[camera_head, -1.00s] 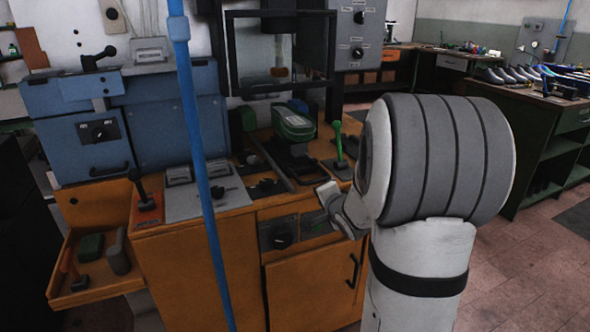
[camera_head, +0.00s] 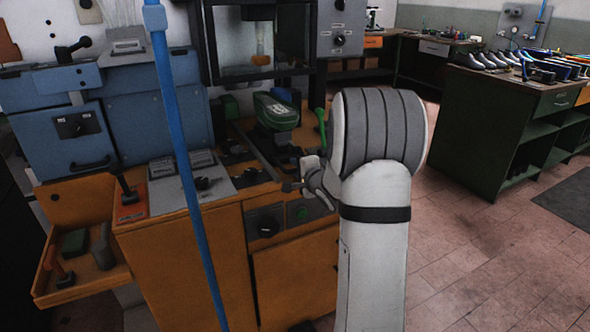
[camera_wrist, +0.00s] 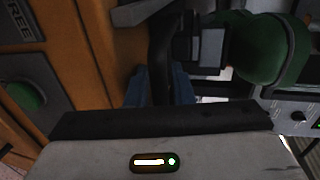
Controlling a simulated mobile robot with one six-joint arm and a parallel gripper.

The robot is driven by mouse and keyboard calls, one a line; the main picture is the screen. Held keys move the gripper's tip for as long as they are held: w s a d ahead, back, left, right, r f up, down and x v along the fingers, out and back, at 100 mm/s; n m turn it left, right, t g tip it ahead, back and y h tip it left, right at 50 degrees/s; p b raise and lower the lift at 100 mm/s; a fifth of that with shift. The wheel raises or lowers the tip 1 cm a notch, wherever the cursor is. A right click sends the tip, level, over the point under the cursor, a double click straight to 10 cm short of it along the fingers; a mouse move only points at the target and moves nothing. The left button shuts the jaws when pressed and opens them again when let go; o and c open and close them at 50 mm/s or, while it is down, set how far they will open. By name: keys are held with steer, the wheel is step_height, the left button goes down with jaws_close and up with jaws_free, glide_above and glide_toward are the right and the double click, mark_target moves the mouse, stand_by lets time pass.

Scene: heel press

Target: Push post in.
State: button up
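A green rounded form (camera_head: 277,112) sits on a dark slide on the orange bench; I take this support to be the post. In the wrist view the green form (camera_wrist: 268,48) is at the upper right, beside a grey block (camera_wrist: 205,46). A black bar (camera_wrist: 161,48) runs toward my gripper (camera_wrist: 160,90), between two bluish parts that look like its fingers. Whether they touch the bar cannot be told. In the head view my gripper (camera_head: 303,186) is at the bench's front edge, in front of the slide, partly hidden by my arm.
A green-handled lever (camera_head: 320,124) stands right of the form, close to my arm. The press frame (camera_head: 262,72) rises behind. A green button (camera_wrist: 25,95) is on the front panel. A blue upright pole (camera_head: 180,140) crosses the left side.

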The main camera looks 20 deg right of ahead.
mark_target(286, 158)
steer(key=shift+c, duration=0.5)
jaws_close()
steer(key=shift+r+p+x, duration=0.2)
steer(key=shift+p+x, duration=0.25)
steer(key=shift+x, duration=0.55)
steer(key=shift+r+p+x, duration=0.2)
steer(key=shift+p+x, duration=0.2)
steer(key=shift+x, duration=0.6)
steer(key=shift+w, duration=0.1)
steer(key=shift+o, duration=0.5)
jaws_free()
